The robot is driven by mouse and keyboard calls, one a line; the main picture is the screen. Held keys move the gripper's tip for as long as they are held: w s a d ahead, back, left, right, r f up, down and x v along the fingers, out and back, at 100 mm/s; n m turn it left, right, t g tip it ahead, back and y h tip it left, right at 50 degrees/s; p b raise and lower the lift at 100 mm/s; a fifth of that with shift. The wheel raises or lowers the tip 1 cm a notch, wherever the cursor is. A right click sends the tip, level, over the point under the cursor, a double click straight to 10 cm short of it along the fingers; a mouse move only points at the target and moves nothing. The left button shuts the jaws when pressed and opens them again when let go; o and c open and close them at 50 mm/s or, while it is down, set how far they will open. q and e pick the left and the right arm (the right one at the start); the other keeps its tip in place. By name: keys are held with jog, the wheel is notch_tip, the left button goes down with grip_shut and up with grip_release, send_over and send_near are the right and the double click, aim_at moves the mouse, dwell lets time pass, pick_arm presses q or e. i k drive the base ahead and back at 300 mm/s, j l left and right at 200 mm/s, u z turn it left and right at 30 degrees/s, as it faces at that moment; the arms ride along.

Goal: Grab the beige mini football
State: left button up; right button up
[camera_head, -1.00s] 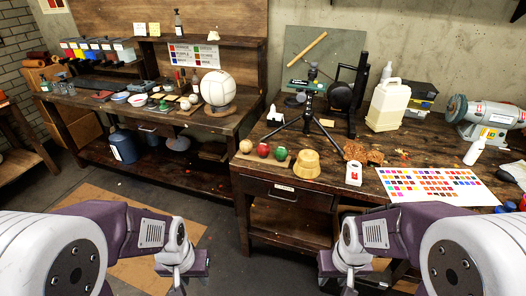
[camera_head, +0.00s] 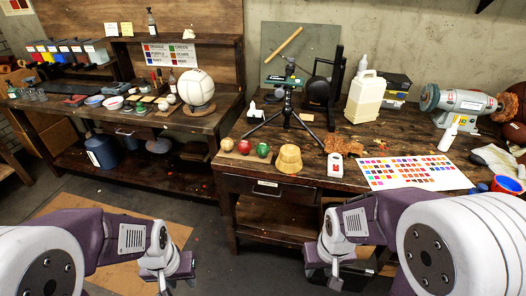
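A small beige ball (camera_head: 227,144) sits at the left end of a wooden board on the near edge of the right workbench. A red ball (camera_head: 244,147) and a green ball (camera_head: 262,150) are to its right. My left gripper (camera_head: 170,280) is low in front of the benches, well short of the beige ball and below it. My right gripper (camera_head: 332,277) is low in front of the right bench's shelf, to the right of the ball. Both grippers are apart from any ball; their finger openings are too unclear to judge.
A large cream ball (camera_head: 195,88) stands on the left bench. Bare floor lies between my arms.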

aim_at(227, 144)
jog(key=i+j, duration=0.55)
jog(key=i+j+z, duration=0.1)
jog(key=i+j, duration=0.5)
jog(key=j, duration=0.15)
jog(key=i+j, duration=0.55)
jog(key=j+z, duration=0.05)
jog(key=j, duration=0.05)
